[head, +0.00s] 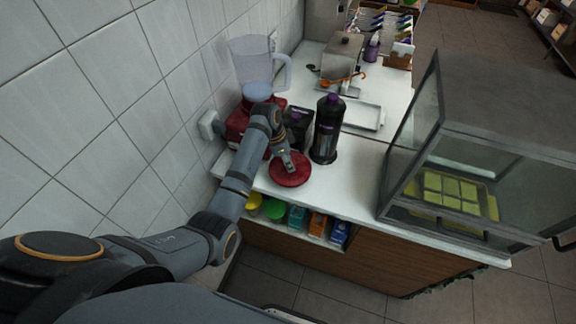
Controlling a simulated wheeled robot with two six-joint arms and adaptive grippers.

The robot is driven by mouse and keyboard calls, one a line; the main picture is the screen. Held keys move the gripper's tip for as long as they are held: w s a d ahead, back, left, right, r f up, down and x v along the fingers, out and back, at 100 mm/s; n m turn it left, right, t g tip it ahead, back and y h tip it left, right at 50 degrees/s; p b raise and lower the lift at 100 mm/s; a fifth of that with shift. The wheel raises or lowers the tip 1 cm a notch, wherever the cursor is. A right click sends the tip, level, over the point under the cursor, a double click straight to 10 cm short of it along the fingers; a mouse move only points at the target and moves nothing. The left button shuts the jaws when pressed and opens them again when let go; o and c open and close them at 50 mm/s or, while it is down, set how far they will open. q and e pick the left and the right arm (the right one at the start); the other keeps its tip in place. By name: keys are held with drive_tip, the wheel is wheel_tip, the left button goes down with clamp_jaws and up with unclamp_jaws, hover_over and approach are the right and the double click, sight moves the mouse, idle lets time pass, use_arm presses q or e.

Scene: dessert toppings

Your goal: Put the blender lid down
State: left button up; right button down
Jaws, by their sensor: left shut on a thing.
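The red round blender lid (290,171) is at the near left part of the white counter, close to its front edge. My left gripper (289,160) is over the lid and shut on its top. The lid looks level and very near the counter surface; I cannot tell whether it touches. The blender (258,65), with a clear jug and a red base (237,122), stands behind the gripper by the tiled wall. The jug's top is uncovered. My left arm hides part of the base. My right gripper is not in view.
A tall black bottle (327,130) stands just right of the lid, with a dark box (298,125) behind. A glass display case (470,150) takes up the counter's right side. A metal tray (361,114) lies farther back. Counter (345,182) between bottle and case is clear.

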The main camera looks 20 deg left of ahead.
use_arm(q)
drive_tip(key=shift+w+f, duration=0.2)
drive_tip(key=shift+f, duration=0.05)
wheel_tip(320, 180, down, 2)
drive_tip(key=shift+f+p, duration=0.2)
drive_tip(key=shift+p, duration=0.55)
drive_tip(key=shift+f, duration=0.25)
drive_tip(key=shift+f, duration=0.1)
drive_tip(key=o, duration=1.2)
drive_tip(key=shift+c, duration=0.2)
